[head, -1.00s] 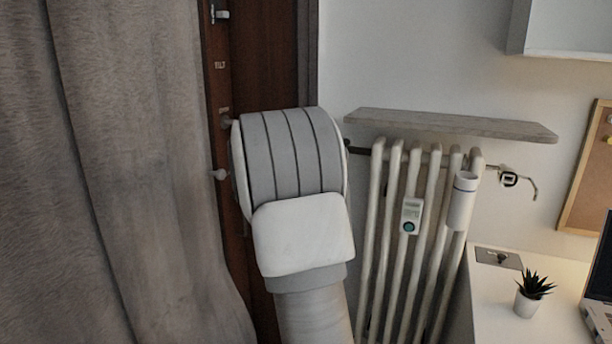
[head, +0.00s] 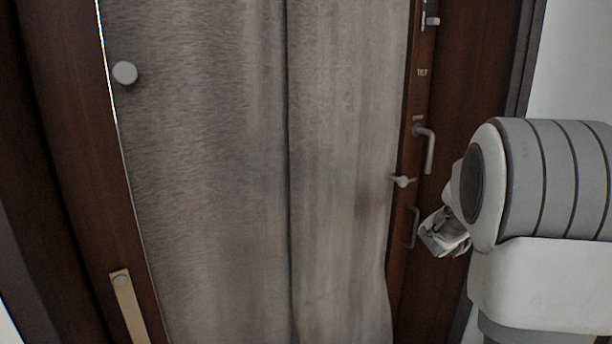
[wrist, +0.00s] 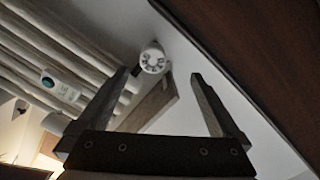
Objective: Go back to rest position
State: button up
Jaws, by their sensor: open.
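My gripper shows in the wrist view (wrist: 165,100), with its two dark fingers spread apart and nothing between them. Behind the fingers are the wall, a round white fitting (wrist: 153,59) and the underside of a shelf board (wrist: 150,105). In the head view my arm stands at the right edge, and its large grey and white joint hides most of what lies behind it. A small part of my wrist shows to the left of that joint, but the fingers cannot be made out there.
A grey curtain (head: 220,180) hangs across the middle, beside a dark wooden door frame (head: 425,100) with a handle (head: 429,150). In the wrist view, a white radiator (wrist: 50,50) with a small device (wrist: 62,86) stands at the left. Dark wood (wrist: 270,45) fills the upper right.

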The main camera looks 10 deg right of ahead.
jog(key=s+a+r+n+t+y, duration=0.15)
jog(key=a+n+y, duration=0.45)
jog(key=a, duration=0.6)
jog(key=s+a+r+n+t+y, duration=0.1)
jog(key=s+a+n+t+y, duration=0.15)
jog(key=a+n+y, duration=0.7)
jog(key=s+a+f+n+g, duration=0.4)
jog(key=s+a, duration=0.3)
jog(key=s, duration=0.5)
jog(key=s+a+f+n+g, duration=0.35)
jog(key=s+a, duration=0.25)
jog(key=s, duration=0.6)
notch_tip(320, 180, up, 19)
jog(key=s+p, duration=0.1)
jog(key=p, duration=1.9)
